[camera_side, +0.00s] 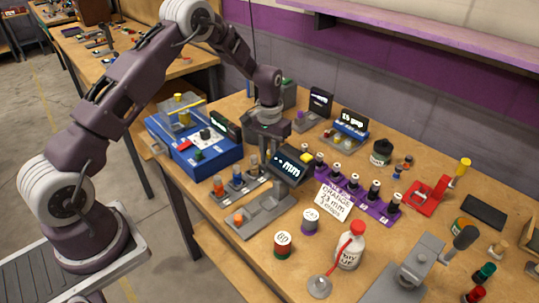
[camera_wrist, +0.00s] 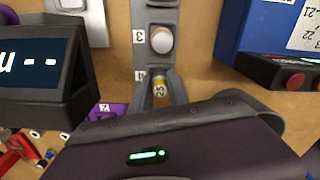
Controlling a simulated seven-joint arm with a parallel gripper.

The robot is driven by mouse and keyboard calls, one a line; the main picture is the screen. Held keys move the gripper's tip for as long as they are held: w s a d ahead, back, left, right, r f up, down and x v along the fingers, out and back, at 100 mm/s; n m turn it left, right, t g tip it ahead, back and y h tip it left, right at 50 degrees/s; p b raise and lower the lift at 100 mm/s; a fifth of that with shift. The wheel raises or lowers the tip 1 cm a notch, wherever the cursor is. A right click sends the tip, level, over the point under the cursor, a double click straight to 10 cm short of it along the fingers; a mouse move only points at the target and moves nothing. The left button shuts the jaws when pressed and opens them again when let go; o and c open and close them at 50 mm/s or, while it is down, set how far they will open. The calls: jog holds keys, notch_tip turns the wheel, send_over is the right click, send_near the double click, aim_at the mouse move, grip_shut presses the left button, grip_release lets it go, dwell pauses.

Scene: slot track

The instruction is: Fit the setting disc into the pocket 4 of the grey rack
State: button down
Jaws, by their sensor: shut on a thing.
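My gripper (camera_wrist: 159,97) is shut on the setting disc (camera_wrist: 159,87), a small piece with a yellow band and a dark number that looks like 25. The grey rack (camera_wrist: 166,116) runs up the wrist view, with labels 3 and 4 on its left edge. The disc is at pocket 4, in line with that label; how deep it sits is hidden by the fingers. A pale round piece (camera_wrist: 161,40) sits in pocket 3.
A dark display (camera_side: 290,165) stands right beside the rack, and a blue box (camera_side: 197,160) stands on its left. A purple rack (camera_side: 356,196) with several black-topped pieces is to the right. A card (camera_side: 334,199) reads "ORANGE 23 mm". A grey stand (camera_side: 260,212) lies in front.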

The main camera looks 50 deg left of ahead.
jog(key=c, duration=1.3)
grip_release()
jog(key=shift+f, duration=0.1)
jog(key=shift+o, duration=0.2)
jog(key=s+d+r+t, duration=0.1)
jog(key=s+r, duration=0.1)
jog(key=r, duration=0.8)
jog(key=s+d+r, duration=0.2)
jog(key=r, duration=0.8)
jog(key=s+d+r+m+t, duration=0.15)
jog(key=s+d+r, duration=0.25)
jog(key=s+r, duration=0.5)
jog(key=s+d+f+m+t, duration=0.1)
jog(key=s+d+t, duration=0.2)
jog(key=s, duration=1.6)
jog(key=shift+s+f, duration=0.2)
jog(key=shift+s, duration=0.15)
